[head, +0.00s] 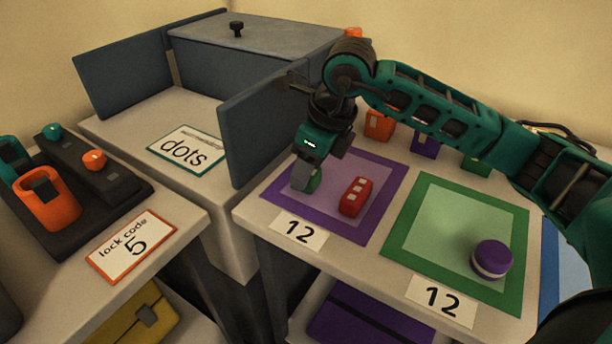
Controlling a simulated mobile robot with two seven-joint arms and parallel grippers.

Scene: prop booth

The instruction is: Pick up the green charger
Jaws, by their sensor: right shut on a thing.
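My right gripper (306,178) reaches down over the left part of the purple-bordered mat (382,167). It is shut on a small rounded green thing, which I take for the green charger (314,182). The fingers hide much of it, and I cannot tell whether it touches the mat. My left gripper is not in view.
A red block (355,196) with pale marks lies just right of the gripper. A purple and white round thing (491,259) sits on the green-bordered mat (402,235). Orange (378,126), purple (425,145) and green (475,163) items stand behind. A blue-grey panel (262,130) rises to the left.

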